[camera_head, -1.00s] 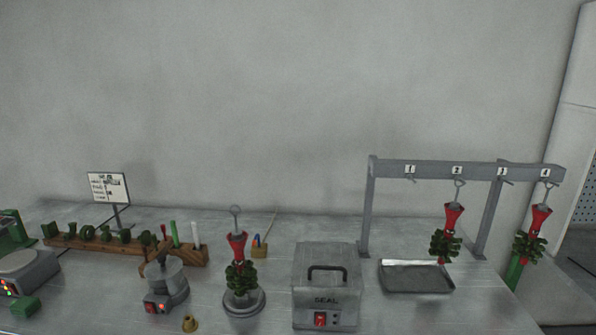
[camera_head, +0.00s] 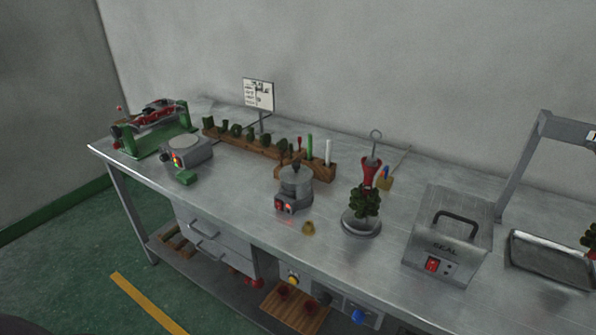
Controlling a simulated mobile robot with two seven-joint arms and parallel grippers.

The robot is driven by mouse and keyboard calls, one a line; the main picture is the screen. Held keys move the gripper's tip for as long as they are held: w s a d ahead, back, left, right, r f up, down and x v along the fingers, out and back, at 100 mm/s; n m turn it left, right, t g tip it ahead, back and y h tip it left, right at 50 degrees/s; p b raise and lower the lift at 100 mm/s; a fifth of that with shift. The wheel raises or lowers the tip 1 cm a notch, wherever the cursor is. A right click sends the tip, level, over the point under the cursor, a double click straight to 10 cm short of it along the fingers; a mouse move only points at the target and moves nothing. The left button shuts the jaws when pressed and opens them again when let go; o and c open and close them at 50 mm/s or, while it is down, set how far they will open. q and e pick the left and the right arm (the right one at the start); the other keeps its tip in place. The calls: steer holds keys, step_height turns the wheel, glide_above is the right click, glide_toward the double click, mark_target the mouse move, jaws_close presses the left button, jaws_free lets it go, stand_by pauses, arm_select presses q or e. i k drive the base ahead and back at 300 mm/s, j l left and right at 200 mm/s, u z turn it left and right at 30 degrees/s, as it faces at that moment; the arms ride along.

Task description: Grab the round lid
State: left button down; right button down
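A small grey pot (camera_head: 294,188) stands on the bench with a red-lit switch on its front. A round grey lid (camera_head: 296,174) with a dark knob appears to sit on top of it. Another grey unit (camera_head: 187,150) with a round pale top stands further left; I cannot tell whether that top is a lid. Neither of my grippers shows in the head view.
The metal bench (camera_head: 240,203) runs across the view. A green clamp device (camera_head: 150,130) is far left.

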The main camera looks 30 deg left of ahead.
mark_target(296, 173)
steer(key=j, duration=0.55)
steer(key=i+j+u, duration=0.15)
steer(key=j, duration=0.95)
steer(key=i+u, duration=0.05)
